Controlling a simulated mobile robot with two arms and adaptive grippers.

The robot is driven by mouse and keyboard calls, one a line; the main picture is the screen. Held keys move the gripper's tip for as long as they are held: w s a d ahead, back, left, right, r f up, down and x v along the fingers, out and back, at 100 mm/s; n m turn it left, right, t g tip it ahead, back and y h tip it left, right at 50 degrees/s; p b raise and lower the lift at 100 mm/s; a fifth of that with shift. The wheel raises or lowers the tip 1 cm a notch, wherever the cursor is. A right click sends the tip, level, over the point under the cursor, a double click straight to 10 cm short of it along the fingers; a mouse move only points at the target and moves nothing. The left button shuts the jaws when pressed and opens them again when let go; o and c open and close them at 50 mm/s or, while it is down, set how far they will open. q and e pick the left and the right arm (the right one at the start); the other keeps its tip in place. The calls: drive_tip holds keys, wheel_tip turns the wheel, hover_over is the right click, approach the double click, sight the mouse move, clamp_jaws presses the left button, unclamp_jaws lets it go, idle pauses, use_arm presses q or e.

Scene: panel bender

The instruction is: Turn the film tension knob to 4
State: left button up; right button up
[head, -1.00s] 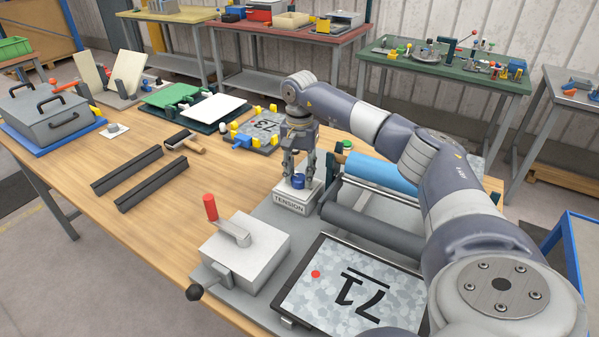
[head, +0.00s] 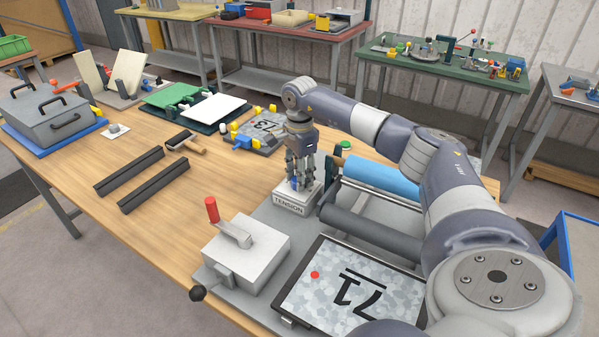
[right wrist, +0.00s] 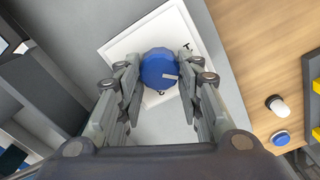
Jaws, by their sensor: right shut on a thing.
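The film tension knob is a blue, faceted cap (right wrist: 158,66) with a pale mark pointing to the right in the right wrist view. It stands on a white block (right wrist: 118,45) whose front face reads TENSION in the head view (head: 290,207). My right gripper (head: 299,182) points down over the block and is shut on the knob, one finger on each side. In the right wrist view the fingers hide most of the dial lettering; a few dark characters show beside the knob, and I cannot read the number 4. My left gripper is not in view.
Right of the block are a dark roller (head: 370,232) and a blue film roll (head: 378,177).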

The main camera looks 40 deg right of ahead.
drive_tip(key=m, duration=0.3)
drive_tip(key=shift+m+p, duration=0.4)
drive_tip(key=m, duration=0.3)
drive_tip(key=shift+s+m+p, duration=0.1)
drive_tip(key=shift+m+p, duration=0.2)
drive_tip(key=shift+p, duration=0.05)
drive_tip(key=m+p, duration=0.1)
drive_tip(key=m, duration=0.5)
drive_tip(key=shift+a, duration=0.15)
drive_tip(key=m+p, duration=0.1)
drive_tip(key=m, duration=0.6)
drive_tip(key=shift+a+m+p, duration=0.1)
drive_tip(key=shift+m+p, duration=0.2)
drive_tip(key=m+p, duration=0.1)
drive_tip(key=m, duration=0.5)
drive_tip(key=shift+a, duration=0.1)
drive_tip(key=shift+m, duration=0.4)
drive_tip(key=o, duration=1.1)
drive_tip(key=shift+c, duration=0.2)
